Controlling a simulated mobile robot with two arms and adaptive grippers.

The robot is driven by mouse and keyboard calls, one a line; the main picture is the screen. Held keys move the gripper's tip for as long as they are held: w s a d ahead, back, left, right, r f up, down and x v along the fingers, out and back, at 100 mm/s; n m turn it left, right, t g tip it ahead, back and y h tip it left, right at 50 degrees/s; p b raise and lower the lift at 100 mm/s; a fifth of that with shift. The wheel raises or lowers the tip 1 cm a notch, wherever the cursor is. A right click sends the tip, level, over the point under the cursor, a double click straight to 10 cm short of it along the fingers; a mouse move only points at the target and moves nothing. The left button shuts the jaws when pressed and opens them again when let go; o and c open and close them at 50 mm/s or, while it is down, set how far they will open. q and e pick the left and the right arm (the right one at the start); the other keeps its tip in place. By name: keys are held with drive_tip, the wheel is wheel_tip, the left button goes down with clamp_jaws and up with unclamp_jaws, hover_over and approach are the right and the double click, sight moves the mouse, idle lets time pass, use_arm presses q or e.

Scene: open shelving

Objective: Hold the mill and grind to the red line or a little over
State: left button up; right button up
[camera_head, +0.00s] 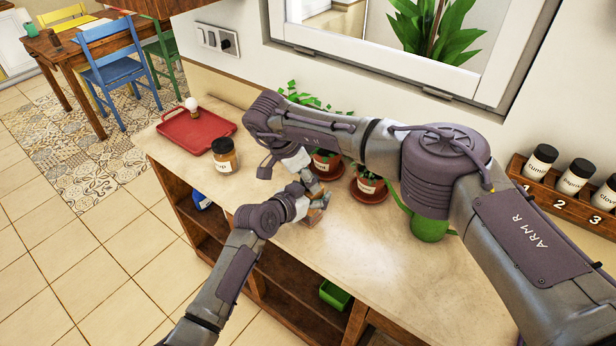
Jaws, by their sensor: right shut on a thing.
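A small brownish thing, apparently the mill (313,217), stands on the worktop in the middle, mostly hidden by my grippers. I cannot make out a red line on it. My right gripper (311,184) reaches down from above and is shut at the top of this thing; the exact hold is hard to see. My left gripper (317,202) comes in from the lower left, close beside the same thing and just below the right fingers. Its fingers are too small and covered to tell whether they grip.
A dark-lidded jar (225,156) and a red tray (186,138) with a white-topped item (192,106) stand left. Potted plants on saucers (369,194) stand behind my grippers, a green can (430,229) right. A spice rack (563,207) is far right. The front worktop is clear.

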idle(0.5)
drive_tip(key=o, duration=1.1)
drive_tip(key=shift+r, duration=0.1)
drive_tip(key=v, duration=1.1)
drive_tip(key=shift+a+r, duration=0.15)
drive_tip(key=shift+r, duration=0.25)
